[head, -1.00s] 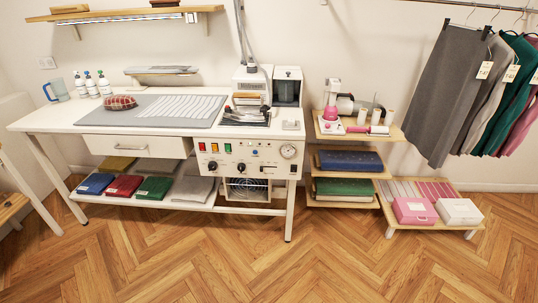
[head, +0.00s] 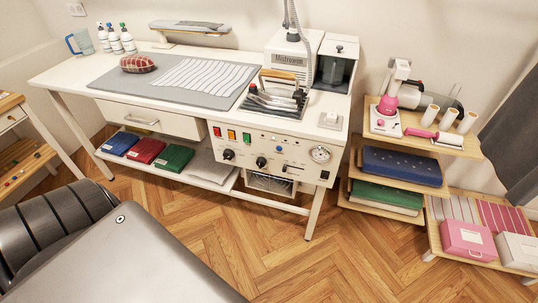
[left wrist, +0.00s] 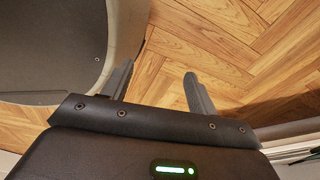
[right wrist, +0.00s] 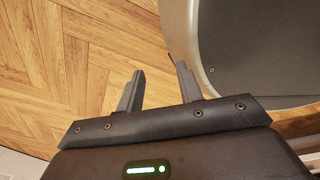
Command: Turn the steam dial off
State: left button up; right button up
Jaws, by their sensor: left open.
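The white ironing station's control panel (head: 275,155) faces me below the worktop in the head view. It carries black dials, one at the left (head: 229,154) and one in the middle (head: 261,162). Their labels are too small to read, so I cannot tell which is the steam dial or how it is set. My left gripper (left wrist: 158,76) is open and empty over the wood floor in the left wrist view. My right gripper (right wrist: 160,72) is open and empty over the floor in the right wrist view. Neither gripper shows in the head view; both are away from the panel.
A round gauge (head: 320,154) and red, orange and green switches (head: 231,134) share the panel. An iron (head: 277,92) rests on the worktop. A wooden shelf unit (head: 455,145) stands right of the station. The herringbone floor (head: 275,245) in front is clear.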

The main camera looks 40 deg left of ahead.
pick_arm(q)
jog(key=w+a+r+m+t+y+b, duration=0.1)
jog(key=w+a+t+b, duration=0.1)
jog(key=w, duration=0.6)
jog(key=w+a+r+m+t+b, duration=0.1)
jog(key=w+a+t+b, duration=0.1)
jog(key=w, duration=0.7)
pick_arm(e)
jog(key=w+a+t+b, duration=0.15)
jog(key=w+b, duration=0.35)
jog(key=w, duration=0.7)
pick_arm(q)
jog(key=m+t+y+b, duration=0.3)
jog(key=t+y+b, duration=0.15)
jog(key=t, duration=0.65)
send_near(260, 166)
jog(key=x, duration=0.8)
jog(key=shift+w+a+b, duration=0.1)
jog(key=shift+a+b, duration=0.05)
jog(key=shift+b, duration=0.25)
jog(key=shift+w+a, duration=0.15)
jog(key=shift+w, duration=0.45)
pick_arm(e)
jog(key=w+a+r, duration=0.1)
jog(key=w+r, duration=0.5)
jog(key=r, duration=0.3)
jog(key=shift+a+r, duration=0.35)
jog(key=shift+s, duration=0.1)
